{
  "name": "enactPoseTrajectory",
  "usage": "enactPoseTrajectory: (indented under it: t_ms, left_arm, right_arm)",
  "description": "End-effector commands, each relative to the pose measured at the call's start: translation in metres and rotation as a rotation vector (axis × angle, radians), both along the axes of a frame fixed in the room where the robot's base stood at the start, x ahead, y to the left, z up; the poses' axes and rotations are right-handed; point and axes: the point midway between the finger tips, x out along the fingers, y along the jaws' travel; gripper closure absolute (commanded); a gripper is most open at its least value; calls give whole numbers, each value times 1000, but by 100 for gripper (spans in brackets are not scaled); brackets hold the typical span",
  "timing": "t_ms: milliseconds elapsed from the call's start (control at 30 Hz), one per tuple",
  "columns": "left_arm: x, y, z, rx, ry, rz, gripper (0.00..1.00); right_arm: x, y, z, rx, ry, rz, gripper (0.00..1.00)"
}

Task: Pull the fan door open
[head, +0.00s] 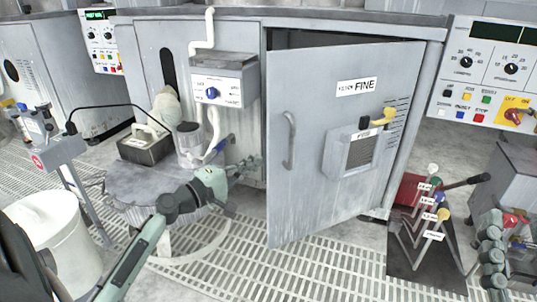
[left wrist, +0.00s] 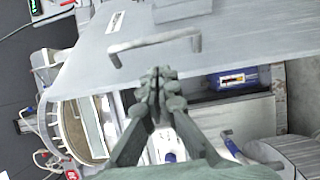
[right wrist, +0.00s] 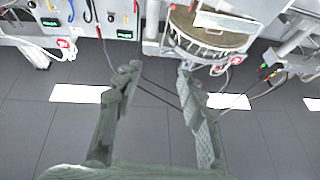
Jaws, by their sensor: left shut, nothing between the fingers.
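The grey cabinet door (head: 310,190), labelled FINE, stands ajar. Its free left edge is swung out toward me, with a dark gap at the top. It bears a vertical bar handle (head: 289,140) and a vent box with a yellow knob. My left gripper (head: 250,165) is shut and empty, just left of the door's free edge. In the left wrist view the closed fingertips (left wrist: 155,78) are near the door edge, and the handle (left wrist: 155,43) shows beyond them, apart from them. My right gripper (right wrist: 158,75) is open and empty, away from the door.
A round platen stand (head: 150,185) and a white bucket (head: 55,235) are at the left. A switch box (head: 222,85) is left of the door. A rack of coloured-knob levers (head: 428,240) stands right of the door. Grated floor (head: 330,270) lies in front.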

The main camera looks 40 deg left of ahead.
Motion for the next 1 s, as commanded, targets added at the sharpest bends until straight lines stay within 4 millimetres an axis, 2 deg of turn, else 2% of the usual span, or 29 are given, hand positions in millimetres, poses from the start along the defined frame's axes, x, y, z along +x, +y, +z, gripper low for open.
enactPoseTrajectory:
  t_ms: [300, 500, 667, 1000]
  left_arm:
    - [57, -11, 2, 1, -2, 0, 100]
    - [82, -16, 1, 1, 0, -1, 100]
    - [89, -18, 0, 3, 0, 0, 100]
    - [89, -18, 0, 3, 0, 0, 100]
  right_arm:
    - [2, 3, -9, -23, 68, 6, 60]
    - [3, 4, -13, -29, 86, 7, 60]
    - [3, 4, -13, -30, 89, 8, 60]
    - [3, 4, -13, -29, 90, 9, 60]
